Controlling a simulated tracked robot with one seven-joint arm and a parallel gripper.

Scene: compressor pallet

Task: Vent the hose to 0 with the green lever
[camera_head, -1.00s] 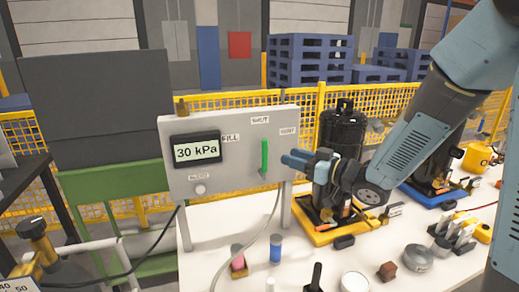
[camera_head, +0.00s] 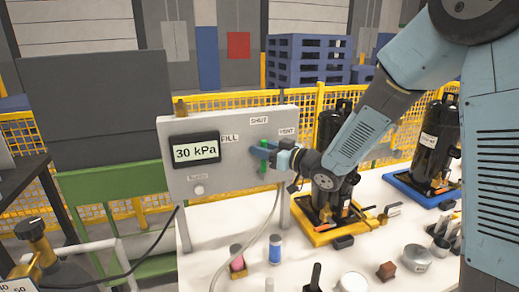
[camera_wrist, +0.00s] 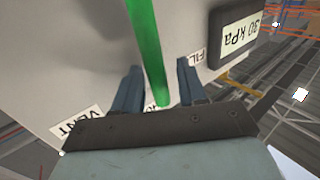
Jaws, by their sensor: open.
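The grey panel (camera_head: 220,119) stands on the white table. Its display (camera_head: 195,149) reads 30 kPa. The green lever (camera_head: 263,168) hangs on the panel's right part, pointing up and down, between the labels FILL, SHUT and VENT (camera_head: 287,132). My gripper (camera_head: 258,151) is at the lever, in front of the panel. In the wrist view the green lever (camera_wrist: 147,50) runs between the two open blue fingers (camera_wrist: 158,85), with a gap on each side. The VENT label (camera_wrist: 78,124) is to the left there. The gripper hides part of the lever in the head view.
A grey hose (camera_head: 270,215) hangs from the panel to the table. A black compressor on a yellow tray (camera_head: 323,238) stands just right of the panel, near my arm. Another stands on a blue tray (camera_head: 425,195). Small cups and bottles (camera_head: 275,249) lie at the front.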

